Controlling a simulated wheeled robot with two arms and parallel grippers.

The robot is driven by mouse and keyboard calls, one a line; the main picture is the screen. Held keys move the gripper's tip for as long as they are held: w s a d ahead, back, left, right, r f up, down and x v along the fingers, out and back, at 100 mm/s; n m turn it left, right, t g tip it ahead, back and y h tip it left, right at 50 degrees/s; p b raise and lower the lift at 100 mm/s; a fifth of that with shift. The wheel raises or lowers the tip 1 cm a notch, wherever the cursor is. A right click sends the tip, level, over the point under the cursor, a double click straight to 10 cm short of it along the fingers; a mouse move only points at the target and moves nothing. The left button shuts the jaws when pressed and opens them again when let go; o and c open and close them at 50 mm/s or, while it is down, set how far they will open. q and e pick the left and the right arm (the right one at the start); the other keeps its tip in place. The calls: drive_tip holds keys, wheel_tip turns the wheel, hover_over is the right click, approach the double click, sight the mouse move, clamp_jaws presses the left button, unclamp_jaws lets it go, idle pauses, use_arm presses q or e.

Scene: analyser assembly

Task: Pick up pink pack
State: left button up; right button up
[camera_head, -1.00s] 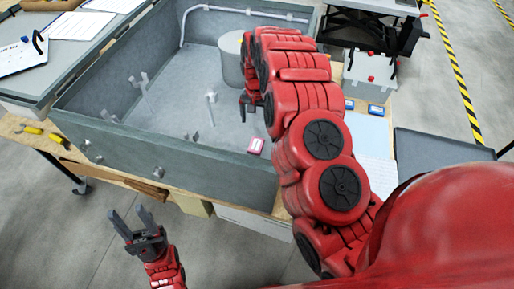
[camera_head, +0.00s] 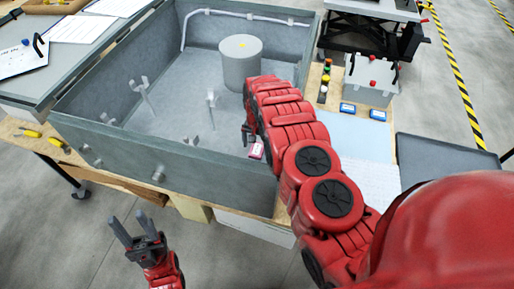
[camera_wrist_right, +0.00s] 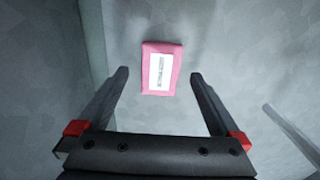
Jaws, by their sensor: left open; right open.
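The pink pack (camera_head: 256,151) with a white label lies on the floor of the grey open box, near its front wall. In the right wrist view the pink pack (camera_wrist_right: 161,68) lies just beyond the fingertips, roughly centred between them. My right gripper (camera_wrist_right: 159,75) is open and empty above the box floor. In the head view my right gripper (camera_head: 249,135) shows only partly behind my arm, close to the pack. My left gripper (camera_head: 134,229) is open and empty, outside the box at the lower left.
The grey box (camera_head: 150,150) has high walls around the pack. Inside stand a grey cylinder (camera_head: 240,65) and several small upright fixtures (camera_head: 211,105). Blue packs (camera_head: 347,108) and a control box (camera_head: 371,80) are to the right on the table.

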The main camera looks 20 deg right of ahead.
drive_tip(key=shift+s+f, duration=0.1)
drive_tip(key=shift+f, duration=0.55)
drive_tip(key=c, duration=1.5)
drive_tip(key=shift+o, duration=0.2)
drive_tip(key=shift+r, duration=0.1)
